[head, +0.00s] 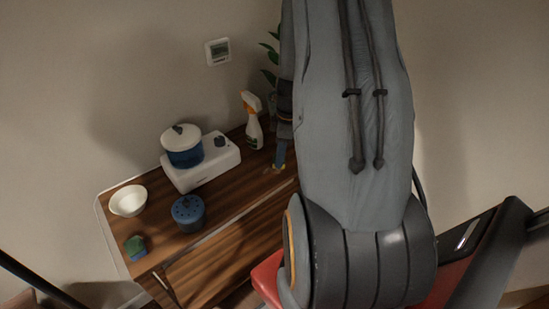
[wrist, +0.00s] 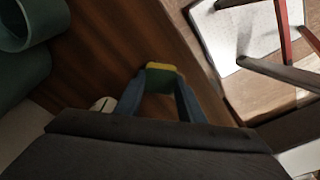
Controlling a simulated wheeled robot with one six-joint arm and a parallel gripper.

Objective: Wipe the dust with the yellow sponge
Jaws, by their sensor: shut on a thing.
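My gripper (wrist: 159,92) is shut on a sponge (wrist: 162,78) with a yellow layer and a dark green layer. The sponge sits between the two blue fingers, over the brown wooden top. In the head view my gripper (head: 280,157) is low at the right part of the wooden cabinet top (head: 235,203), right of the spray bottle. Only a small yellow bit of the held sponge shows there. I cannot tell whether it touches the wood. A second sponge, blue and green (head: 136,246), lies at the cabinet's front left. I cannot make out any dust clearly.
A spray bottle (head: 253,121) stands close left of my gripper. A blue pot (head: 183,147) sits on a white cooker (head: 204,163). A white bowl (head: 128,201) and a blue round container (head: 188,212) stand further left. A plant (head: 270,62) is behind. My arm hides the right side.

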